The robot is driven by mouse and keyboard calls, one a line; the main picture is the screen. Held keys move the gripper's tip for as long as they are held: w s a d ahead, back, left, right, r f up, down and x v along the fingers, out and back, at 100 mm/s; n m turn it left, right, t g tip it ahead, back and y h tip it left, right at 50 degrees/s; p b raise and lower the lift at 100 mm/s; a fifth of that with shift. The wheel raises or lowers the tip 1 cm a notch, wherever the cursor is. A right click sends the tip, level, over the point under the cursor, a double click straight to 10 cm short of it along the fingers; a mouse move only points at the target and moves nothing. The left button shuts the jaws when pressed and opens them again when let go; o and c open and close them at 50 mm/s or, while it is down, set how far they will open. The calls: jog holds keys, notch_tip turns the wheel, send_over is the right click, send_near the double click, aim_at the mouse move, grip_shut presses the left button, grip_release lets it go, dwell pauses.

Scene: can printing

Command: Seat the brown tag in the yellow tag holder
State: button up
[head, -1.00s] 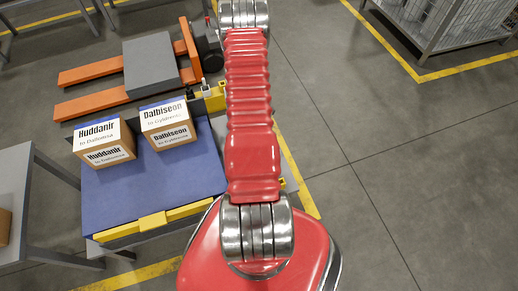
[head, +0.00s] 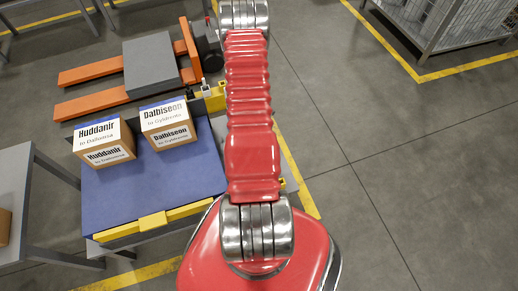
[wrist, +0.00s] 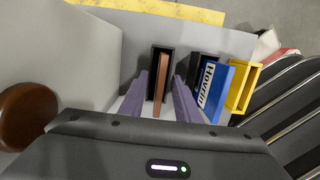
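In the wrist view, the brown tag (wrist: 160,88) stands upright in a black holder (wrist: 157,50). My gripper (wrist: 160,77), with purple fingers, is around the tag, one finger on each side. A gap shows between the tag and each finger, so it looks open. The yellow tag holder (wrist: 242,88) is to the right, tilted in the picture, and looks empty. In the head view my arm hides my gripper and the tags.
A second black holder (wrist: 203,63) is close behind the blue tag. A brown round object (wrist: 28,117) is at the left. In the head view, two labelled boxes (head: 104,148) (head: 168,128) stand on a blue-topped table (head: 150,190). Open floor lies to the right.

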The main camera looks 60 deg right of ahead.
jog(key=shift+c, duration=0.6)
grip_shut()
